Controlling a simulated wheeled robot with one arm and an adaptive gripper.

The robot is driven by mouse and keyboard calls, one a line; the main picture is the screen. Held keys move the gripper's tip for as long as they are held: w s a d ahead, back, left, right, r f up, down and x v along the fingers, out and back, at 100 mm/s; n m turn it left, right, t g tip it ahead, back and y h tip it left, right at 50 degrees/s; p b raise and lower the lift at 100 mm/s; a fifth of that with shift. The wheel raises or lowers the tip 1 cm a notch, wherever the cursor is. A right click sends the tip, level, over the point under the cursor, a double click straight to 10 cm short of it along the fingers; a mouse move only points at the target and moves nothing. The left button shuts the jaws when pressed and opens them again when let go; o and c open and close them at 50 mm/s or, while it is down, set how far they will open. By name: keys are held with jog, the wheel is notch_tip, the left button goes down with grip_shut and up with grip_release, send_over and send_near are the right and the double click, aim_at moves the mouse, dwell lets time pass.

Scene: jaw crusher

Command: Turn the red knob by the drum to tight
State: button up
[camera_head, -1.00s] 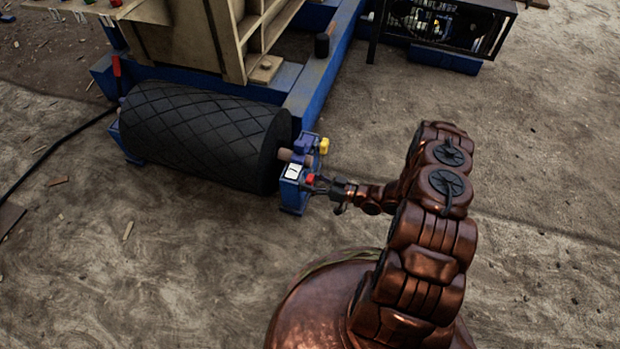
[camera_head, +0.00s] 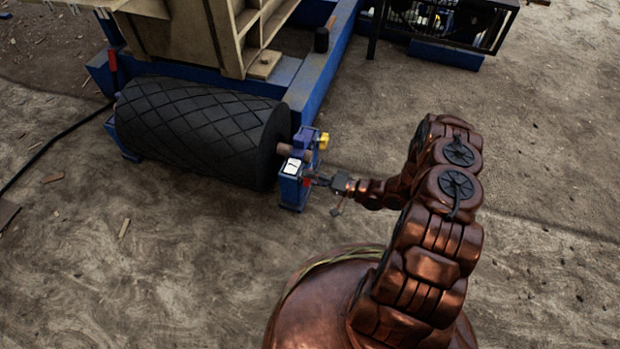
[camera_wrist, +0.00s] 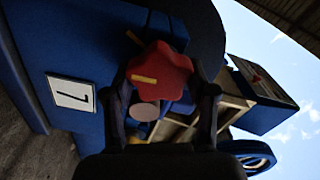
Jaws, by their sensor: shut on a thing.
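The red knob (camera_wrist: 160,72) is a lobed star-shaped knob with a yellow stripe pointing left in the wrist view. In the head view my gripper (camera_head: 319,181) reaches the blue bracket (camera_head: 293,188) at the right end of the black drum (camera_head: 200,137). The knob (camera_head: 306,182) shows there only as a small red patch, partly hidden.
A white plate marked 7 (camera_wrist: 72,93) is on the blue housing. A yellow knob (camera_head: 323,141) stands behind the bracket. The blue machine frame (camera_head: 325,75) runs behind the drum. Open dirt ground (camera_head: 540,150) lies to the right.

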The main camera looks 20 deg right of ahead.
jog(key=m, duration=0.3)
jog(key=m+b, duration=0.1)
jog(key=m, duration=0.1)
jog(key=shift+f+m+b, duration=0.2)
jog(key=shift+m+b, duration=0.1)
jog(key=shift+m, duration=0.1)
dwell(0.4)
jog(key=o, duration=1.2)
jog(key=shift+c, duration=0.2)
jog(key=v, duration=1.2)
jog(key=shift+w+r, duration=0.1)
